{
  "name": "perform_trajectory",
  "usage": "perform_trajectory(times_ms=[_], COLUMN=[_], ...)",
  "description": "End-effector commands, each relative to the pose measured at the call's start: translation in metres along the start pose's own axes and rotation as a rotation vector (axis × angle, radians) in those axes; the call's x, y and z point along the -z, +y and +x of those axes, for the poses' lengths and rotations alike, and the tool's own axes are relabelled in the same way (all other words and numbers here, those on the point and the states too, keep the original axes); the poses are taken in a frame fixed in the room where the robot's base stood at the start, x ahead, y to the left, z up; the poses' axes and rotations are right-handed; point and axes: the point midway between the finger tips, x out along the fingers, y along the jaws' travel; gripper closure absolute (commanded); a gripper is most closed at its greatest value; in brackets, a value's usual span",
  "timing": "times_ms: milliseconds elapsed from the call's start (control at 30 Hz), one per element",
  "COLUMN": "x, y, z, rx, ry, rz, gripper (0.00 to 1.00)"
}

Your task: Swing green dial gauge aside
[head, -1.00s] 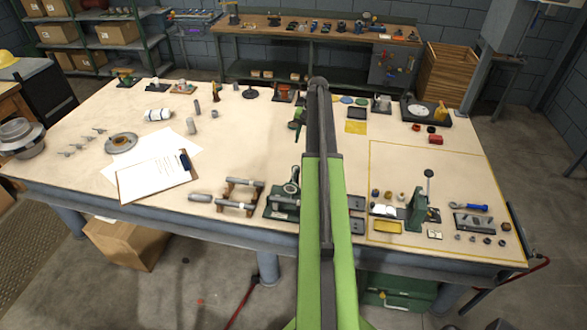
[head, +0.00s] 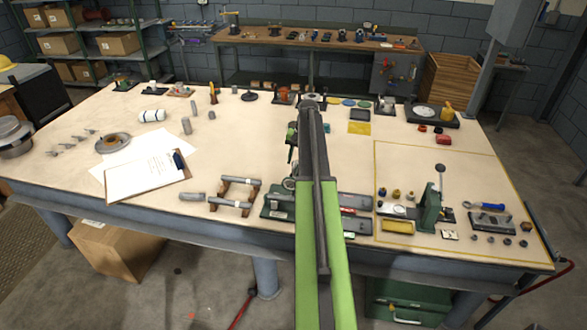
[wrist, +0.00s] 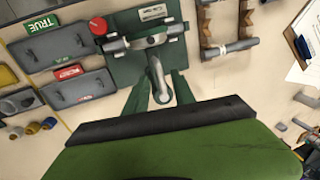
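The green fixture (wrist: 122,62) lies on the table; its base also shows in the head view (head: 277,206), partly behind my arm. A pale grey arm with a ring end (wrist: 162,92), which may belong to the gauge, points toward my gripper. I cannot make out a clear dial face. My gripper (wrist: 161,88) is open; its two green fingers appear on either side of the ring end in the wrist view. Contact cannot be told. In the head view my gripper (head: 292,148) is mostly hidden beside my arm.
A stand with rollers (head: 230,194) is left of the fixture, with a clipboard (head: 147,176) farther left. Grey trays (wrist: 83,88) with red and green labels lie beside it. A green press-like tool (head: 429,208) stands to the right.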

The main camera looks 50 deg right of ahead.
Motion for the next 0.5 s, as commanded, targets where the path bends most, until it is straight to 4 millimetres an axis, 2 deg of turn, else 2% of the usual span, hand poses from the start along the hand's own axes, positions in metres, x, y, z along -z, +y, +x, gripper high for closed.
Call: perform_trajectory(times_ms=[167, 400, 500], x=[0.0001, 0.0001, 0.0001], y=[-0.0001, 0.0003, 0.0008], z=[-0.0015, -0.0016, -0.0016], rx=[0.000, 0.000, -0.001], ry=[0.000, 0.000, 0.000], rz=[0.000, 0.001, 0.001], gripper=[0.69, 1.00, 1.00])
